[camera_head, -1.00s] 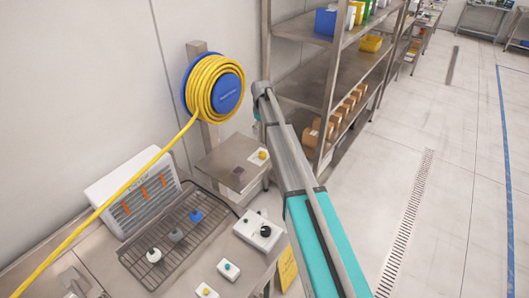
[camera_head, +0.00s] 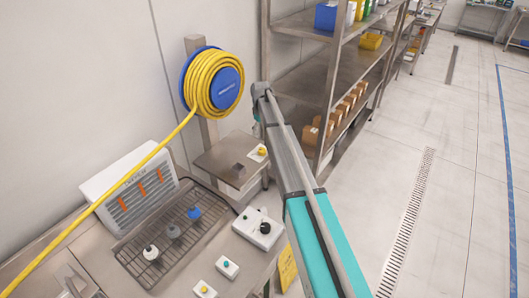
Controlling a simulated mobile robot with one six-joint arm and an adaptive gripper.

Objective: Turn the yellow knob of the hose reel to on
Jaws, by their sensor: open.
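The hose reel (camera_head: 229,90), with a blue hub and coiled yellow hose, is mounted on a metal post at the wall, left of my arm. A small yellow knob (camera_head: 262,151) sits on a pale plate at the right side of the small steel table (camera_head: 215,158) below the reel. Its on or off setting is too small to read. My arm reaches up from the bottom right, and its elbow end is right of the reel. My gripper does not show; the arm's far end is hidden behind its own links.
A steel bench at the lower left bears a white heater-like unit (camera_head: 130,190), a wire rack (camera_head: 190,228) with several small suction cups, a white box with a black knob (camera_head: 258,228), and two small button boxes. A metal shelf (camera_head: 300,75) stands right of the arm. The right floor is clear.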

